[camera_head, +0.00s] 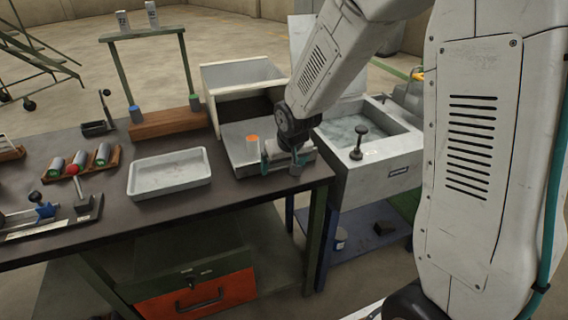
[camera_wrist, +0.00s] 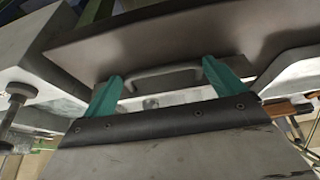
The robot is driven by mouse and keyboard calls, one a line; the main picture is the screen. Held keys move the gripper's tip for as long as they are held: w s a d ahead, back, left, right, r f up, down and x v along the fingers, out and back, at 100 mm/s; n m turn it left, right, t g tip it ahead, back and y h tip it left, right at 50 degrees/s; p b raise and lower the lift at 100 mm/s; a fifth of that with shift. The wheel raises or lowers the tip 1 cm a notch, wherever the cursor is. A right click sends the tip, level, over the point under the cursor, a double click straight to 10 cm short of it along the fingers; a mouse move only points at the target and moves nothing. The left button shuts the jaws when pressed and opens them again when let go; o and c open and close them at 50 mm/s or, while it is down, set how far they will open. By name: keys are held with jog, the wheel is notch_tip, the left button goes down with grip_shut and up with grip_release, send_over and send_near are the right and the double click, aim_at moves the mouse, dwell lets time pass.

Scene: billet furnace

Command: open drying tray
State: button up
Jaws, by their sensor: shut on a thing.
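The drying tray (camera_head: 238,133) looks like a flat grey tray jutting out of the front of a pale open-topped box (camera_head: 223,103) on the bench. An orange-topped cylinder (camera_head: 253,148) stands at its front part. My gripper (camera_head: 282,164) is at the tray's front edge. In the wrist view my gripper (camera_wrist: 165,85) has its teal fingers at the two ends of a grey bar handle (camera_wrist: 160,75), shut on it. The handle is mostly hidden behind my gripper in the head view. How far the tray is out inside the box is hidden.
A sink-like basin (camera_head: 384,165) with a dark knobbed tool stands right of the bench. A shallow white tray (camera_head: 170,190) lies to the left on the dark bench (camera_head: 110,222). A rack (camera_head: 165,122) with cylinders stands behind. Bare bench top lies between the trays.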

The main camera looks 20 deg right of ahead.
jog(key=shift+s+d, duration=0.1)
jog(key=shift+s, duration=0.4)
jog(key=o, duration=1)
jog(key=shift+r, duration=0.1)
jog(key=v, duration=0.7)
jog(key=shift+s+r, duration=0.15)
jog(key=shift+r, duration=0.1)
jog(key=shift+s, duration=0.1)
